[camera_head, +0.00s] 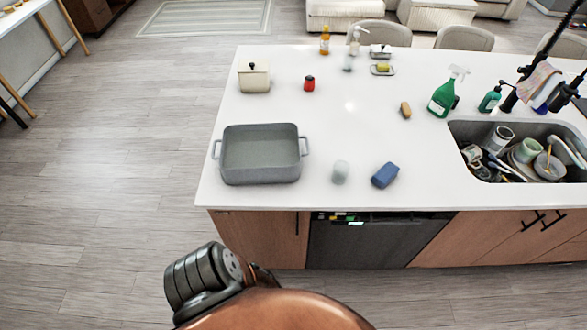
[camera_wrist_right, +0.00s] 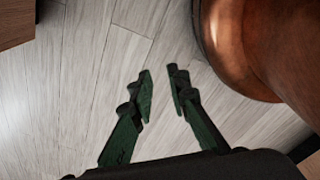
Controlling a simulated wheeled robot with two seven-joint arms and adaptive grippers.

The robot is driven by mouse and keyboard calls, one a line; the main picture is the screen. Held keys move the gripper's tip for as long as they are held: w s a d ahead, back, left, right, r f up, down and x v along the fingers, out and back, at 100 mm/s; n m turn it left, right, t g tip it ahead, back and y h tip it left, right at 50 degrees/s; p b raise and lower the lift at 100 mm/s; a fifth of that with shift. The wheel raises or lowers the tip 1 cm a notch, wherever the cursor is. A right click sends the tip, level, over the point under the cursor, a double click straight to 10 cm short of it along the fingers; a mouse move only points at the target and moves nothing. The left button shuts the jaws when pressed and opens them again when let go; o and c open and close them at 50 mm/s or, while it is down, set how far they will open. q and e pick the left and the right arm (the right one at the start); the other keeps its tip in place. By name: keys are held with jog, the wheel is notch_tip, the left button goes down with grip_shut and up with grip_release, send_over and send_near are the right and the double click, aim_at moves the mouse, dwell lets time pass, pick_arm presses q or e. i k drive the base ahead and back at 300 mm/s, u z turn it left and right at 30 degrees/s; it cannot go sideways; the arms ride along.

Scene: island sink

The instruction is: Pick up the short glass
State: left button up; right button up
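A small pale, greenish-grey cylinder (camera_head: 340,172), which looks like the short glass, stands upright on the white island counter (camera_head: 330,110) near its front edge. It is between a grey pan and a blue sponge, touching neither. My right gripper (camera_wrist_right: 162,90) shows in the right wrist view with its two green fingers apart and nothing between them, over the wood floor. The glass is not in that view. Neither gripper shows in the head view.
The grey two-handled pan (camera_head: 262,166) is left of the glass and the blue sponge (camera_head: 385,175) is right of it. The sink (camera_head: 462,130) at right holds several dishes. A green spray bottle (camera_head: 442,97) stands behind.

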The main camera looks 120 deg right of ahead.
aim_at(341, 168)
jog(key=z, duration=3.15)
jog(key=i, duration=1.05)
jog(key=z, duration=0.95)
